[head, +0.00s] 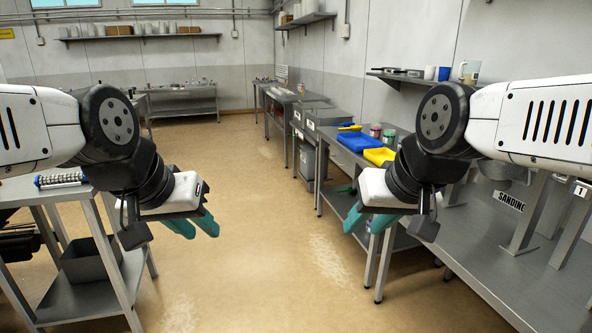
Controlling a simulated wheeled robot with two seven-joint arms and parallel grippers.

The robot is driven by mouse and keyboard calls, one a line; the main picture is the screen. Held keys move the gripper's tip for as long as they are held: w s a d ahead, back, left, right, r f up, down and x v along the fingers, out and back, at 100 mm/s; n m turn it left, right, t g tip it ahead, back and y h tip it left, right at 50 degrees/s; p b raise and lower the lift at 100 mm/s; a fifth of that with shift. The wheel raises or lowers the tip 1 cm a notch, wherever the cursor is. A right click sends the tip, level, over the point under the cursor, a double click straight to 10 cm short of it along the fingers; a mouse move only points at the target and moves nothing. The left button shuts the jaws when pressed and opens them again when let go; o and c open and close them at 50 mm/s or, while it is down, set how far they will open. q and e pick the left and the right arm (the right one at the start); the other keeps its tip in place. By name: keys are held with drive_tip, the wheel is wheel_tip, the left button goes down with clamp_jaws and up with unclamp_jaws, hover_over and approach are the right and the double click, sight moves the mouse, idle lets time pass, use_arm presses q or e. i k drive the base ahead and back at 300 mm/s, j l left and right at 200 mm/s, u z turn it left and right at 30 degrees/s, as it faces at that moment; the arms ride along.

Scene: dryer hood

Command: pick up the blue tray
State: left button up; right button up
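The blue tray (352,142) lies on the steel bench (336,155) along the right wall, some way ahead of both grippers. A yellow tray (379,156) sits close in front of it, partly hidden by my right arm. My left gripper (197,229) hangs over the open floor at the left, with its teal fingers apart and nothing between them. My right gripper (366,224) is in front of the bench, nearer to me than the tray, with its teal fingers apart and empty. Neither gripper touches the tray.
Small jars (376,131) stand beside the blue tray. The floor (265,250) between is clear.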

sight(357, 142)
drive_tip(key=i+j, duration=0.1)
drive_tip(key=i, duration=0.95)
drive_tip(key=i+j, duration=0.15)
drive_tip(key=i, duration=0.85)
drive_tip(key=i+l+z, duration=0.2)
drive_tip(key=i+z, duration=0.7)
drive_tip(key=i+j+z, duration=0.2)
drive_tip(key=i+z, duration=0.25)
drive_tip(key=i, duration=0.15)
drive_tip(key=i+l+u, duration=0.1)
drive_tip(key=i, duration=0.2)
